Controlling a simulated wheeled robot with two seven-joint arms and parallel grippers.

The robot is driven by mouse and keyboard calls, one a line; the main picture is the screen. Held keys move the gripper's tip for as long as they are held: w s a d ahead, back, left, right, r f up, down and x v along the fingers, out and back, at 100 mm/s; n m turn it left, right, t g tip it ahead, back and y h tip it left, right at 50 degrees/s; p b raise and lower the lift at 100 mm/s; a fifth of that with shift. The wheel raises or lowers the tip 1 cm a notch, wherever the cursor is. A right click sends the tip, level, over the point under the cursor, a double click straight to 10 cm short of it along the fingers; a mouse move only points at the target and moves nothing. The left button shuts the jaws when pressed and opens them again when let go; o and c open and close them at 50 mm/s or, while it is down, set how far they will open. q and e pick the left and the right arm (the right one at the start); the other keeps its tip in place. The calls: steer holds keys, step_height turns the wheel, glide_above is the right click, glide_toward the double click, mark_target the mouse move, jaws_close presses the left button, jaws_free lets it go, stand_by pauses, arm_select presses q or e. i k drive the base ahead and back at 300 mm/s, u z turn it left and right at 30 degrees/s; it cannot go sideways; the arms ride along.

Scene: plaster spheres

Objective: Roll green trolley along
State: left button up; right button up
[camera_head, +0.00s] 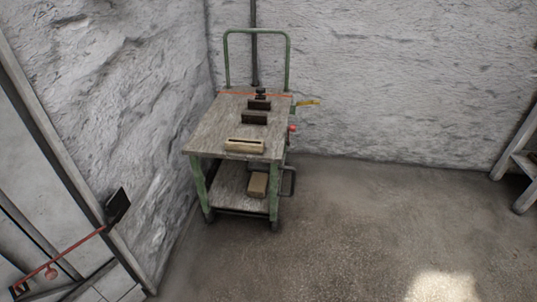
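The green trolley (198,178) stands in the corner of the room, close to the left wall and near the back wall. It has a worn wooden top, a lower shelf and a tall green push handle (257,32) at its far end. Several small items lie on the top, among them a pale wooden block (244,146) at the near edge and dark blocks (254,118) farther back. A brown box (257,184) sits on the lower shelf. Neither of my grippers shows in the head view.
Rough white walls (400,80) close in the corner. The concrete floor (360,220) right of and in front of the trolley is clear. A metal-framed door or panel with a red bar (75,245) is at the left. A grey frame (520,160) stands at the right edge.

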mark_target(234, 133)
steer(key=z, duration=0.25)
steer(key=i, duration=0.3)
steer(key=z, duration=0.85)
steer(key=i, duration=0.95)
steer(key=u, duration=0.5)
steer(key=i, duration=0.75)
steer(key=u, duration=0.75)
